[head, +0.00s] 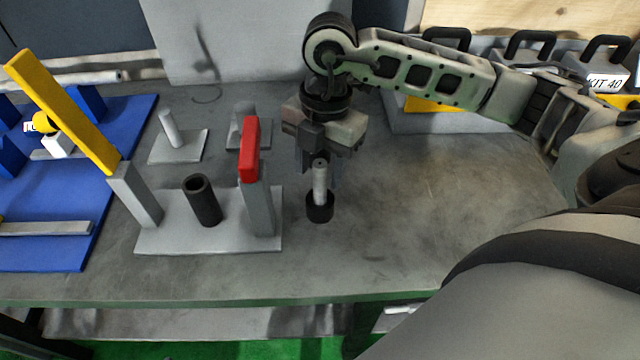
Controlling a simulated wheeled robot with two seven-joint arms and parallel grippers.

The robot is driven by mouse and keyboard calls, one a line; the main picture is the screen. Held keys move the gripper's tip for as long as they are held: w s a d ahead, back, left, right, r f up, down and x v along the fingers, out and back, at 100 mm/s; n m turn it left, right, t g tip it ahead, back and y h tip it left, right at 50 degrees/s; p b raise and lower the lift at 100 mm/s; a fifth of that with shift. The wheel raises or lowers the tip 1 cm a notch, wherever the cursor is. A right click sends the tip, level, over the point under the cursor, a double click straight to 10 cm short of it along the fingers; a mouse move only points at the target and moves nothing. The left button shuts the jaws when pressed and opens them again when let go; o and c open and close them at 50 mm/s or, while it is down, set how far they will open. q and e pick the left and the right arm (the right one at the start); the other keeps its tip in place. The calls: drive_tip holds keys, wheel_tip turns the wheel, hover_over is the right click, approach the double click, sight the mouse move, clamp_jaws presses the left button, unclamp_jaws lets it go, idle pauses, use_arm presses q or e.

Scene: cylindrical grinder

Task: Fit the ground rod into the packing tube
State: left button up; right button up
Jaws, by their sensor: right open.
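A grey ground rod (320,184) stands upright, its lower end in a short black cup-like holder (320,208) on the table. My right gripper (320,172) points down over the rod's top, open, with its fingers beside the rod; whether they touch it I cannot tell. A dark hollow tube (203,203), which looks like the packing tube, stands with its open mouth up on a light grey plate (165,238), left of the gripper. No rod shows in its mouth. My left gripper is not in view.
Grey posts flank the dark tube, one with a yellow bar (65,110), one with a red block (250,150). Behind are two small stands (180,146) (245,125) with upright pegs. A blue board (60,252) lies left. The table (430,200) right of the gripper is clear.

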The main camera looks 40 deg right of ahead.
clamp_jaws()
drive_tip(key=shift+r, duration=0.1)
